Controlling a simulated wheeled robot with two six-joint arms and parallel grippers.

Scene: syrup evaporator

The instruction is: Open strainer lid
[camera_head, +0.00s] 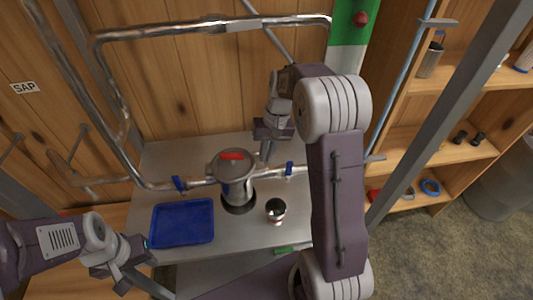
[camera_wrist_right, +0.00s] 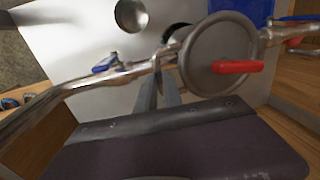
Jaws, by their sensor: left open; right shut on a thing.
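The metal strainer (camera_head: 235,188) stands upright in the pipe line above the bench. Its round lid (camera_head: 228,168) with a red handle (camera_head: 232,156) sits flat on top and looks closed. In the right wrist view the lid (camera_wrist_right: 205,70) and its red handle (camera_wrist_right: 238,67) are right of my fingers. My right gripper (camera_head: 267,155) points down beside the strainer's right side. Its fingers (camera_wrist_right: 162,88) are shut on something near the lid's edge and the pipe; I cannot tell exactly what. My left gripper (camera_head: 140,272) is open and empty at the lower left, apart from the strainer.
A blue tray (camera_head: 182,222) and a small dark-topped cup (camera_head: 276,210) are on the metal bench (camera_head: 170,160). Pipes (camera_head: 160,184) with blue valve handles (camera_head: 289,169) run either side of the strainer. Shelves (camera_head: 430,150) stand at the right.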

